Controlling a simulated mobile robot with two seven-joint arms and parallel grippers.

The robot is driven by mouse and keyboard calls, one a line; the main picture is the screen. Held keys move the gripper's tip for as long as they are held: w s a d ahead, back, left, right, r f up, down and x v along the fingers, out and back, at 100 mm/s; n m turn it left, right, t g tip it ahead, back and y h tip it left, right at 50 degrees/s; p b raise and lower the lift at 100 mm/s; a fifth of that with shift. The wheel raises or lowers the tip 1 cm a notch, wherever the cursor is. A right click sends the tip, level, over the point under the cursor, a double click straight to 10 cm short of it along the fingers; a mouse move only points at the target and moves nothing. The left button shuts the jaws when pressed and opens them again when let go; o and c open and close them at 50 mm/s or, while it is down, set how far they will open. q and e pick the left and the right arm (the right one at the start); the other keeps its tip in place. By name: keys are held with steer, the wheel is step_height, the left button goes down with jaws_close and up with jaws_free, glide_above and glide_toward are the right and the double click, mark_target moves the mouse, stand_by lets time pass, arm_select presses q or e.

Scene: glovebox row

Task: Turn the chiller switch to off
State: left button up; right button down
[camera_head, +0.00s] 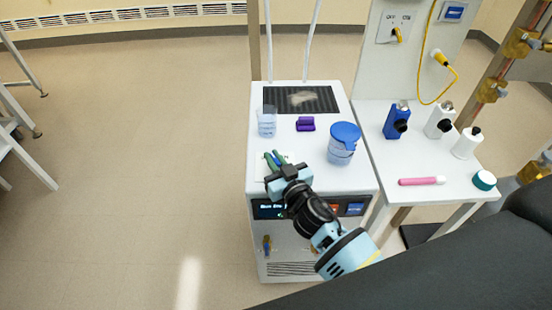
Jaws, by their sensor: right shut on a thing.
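The chiller is a white floor-standing cabinet (275,230) in the camera_head view. My wrist hides the middle of the panel, and the switch position is too small to read. My right gripper (279,166) is over the front left of the cabinet top, above the panel, shut on a green tool (274,158). The tool is mostly hidden behind the fingers. My left gripper is not in view.
On the cabinet top are a clear beaker (267,124), a purple block (305,124), a blue-lidded jar (343,142) and a dark grille (316,99). A white side table (405,157) at right holds bottles and a pink tube (421,181).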

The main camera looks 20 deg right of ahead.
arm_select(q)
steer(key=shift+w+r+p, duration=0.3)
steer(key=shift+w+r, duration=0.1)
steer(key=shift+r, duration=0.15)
arm_select(e)
steer(key=shift+r+n+y, duration=0.1)
steer(key=shift+n+y, duration=0.5)
steer(key=shift+y, duration=0.2)
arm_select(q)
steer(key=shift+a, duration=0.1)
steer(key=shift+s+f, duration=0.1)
arm_select(e)
steer(key=c, duration=1.5)
jaws_free()
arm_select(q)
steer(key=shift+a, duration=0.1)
arm_select(e)
steer(key=v, duration=0.7)
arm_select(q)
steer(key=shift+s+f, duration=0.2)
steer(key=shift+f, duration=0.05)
arm_select(e)
steer(key=shift+s+d, duration=0.15)
steer(key=shift+s, duration=0.2)
